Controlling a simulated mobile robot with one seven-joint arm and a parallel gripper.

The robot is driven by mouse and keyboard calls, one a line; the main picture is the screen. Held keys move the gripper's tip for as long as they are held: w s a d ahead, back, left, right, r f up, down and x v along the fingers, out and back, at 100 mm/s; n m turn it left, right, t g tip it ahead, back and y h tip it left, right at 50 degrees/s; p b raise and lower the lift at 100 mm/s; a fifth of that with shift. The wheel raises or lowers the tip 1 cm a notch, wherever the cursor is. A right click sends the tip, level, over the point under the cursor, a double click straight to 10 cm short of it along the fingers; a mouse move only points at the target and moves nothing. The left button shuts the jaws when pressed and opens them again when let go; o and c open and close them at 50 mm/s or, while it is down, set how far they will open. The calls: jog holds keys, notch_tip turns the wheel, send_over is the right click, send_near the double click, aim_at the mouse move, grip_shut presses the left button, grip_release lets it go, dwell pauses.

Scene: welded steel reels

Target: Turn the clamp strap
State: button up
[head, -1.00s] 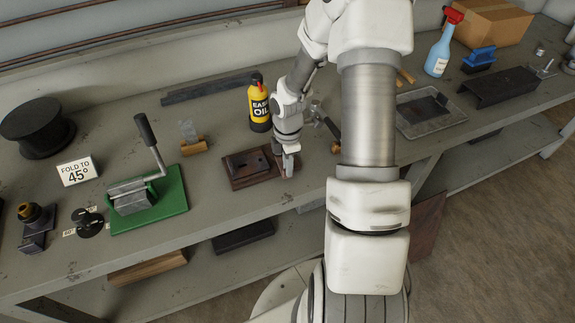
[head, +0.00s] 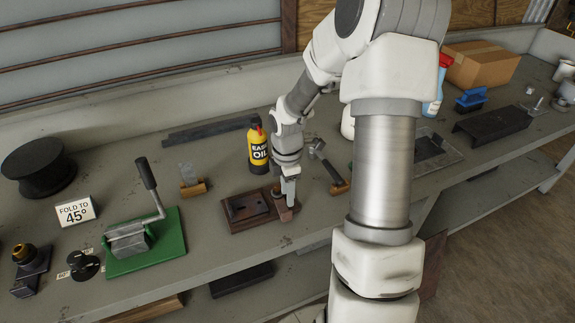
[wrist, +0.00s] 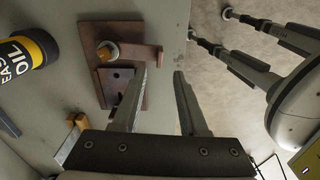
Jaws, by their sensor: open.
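The clamp strap (wrist: 132,53) is a reddish-brown metal bar, held by a brass-coloured bolt (wrist: 107,51) on a brown base plate (wrist: 103,92) in the wrist view. Its bent free end points right, over the bench edge side. A dark slotted plate (wrist: 118,80) lies beside it on the base. My gripper (wrist: 161,74) is open, its fingertips either side of a gap just below the strap's free end; I cannot tell whether they touch it. In the head view my gripper (head: 289,202) points down at the right end of the base plate (head: 247,222), hiding part of the strap.
A yellow oil bottle (head: 257,148) stands behind the base plate. A green-based lever bender (head: 140,250) stands left. The bench's front edge is close to the base plate.

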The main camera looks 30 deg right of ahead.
notch_tip(320, 180, up, 10)
jog(key=shift+p, duration=0.35)
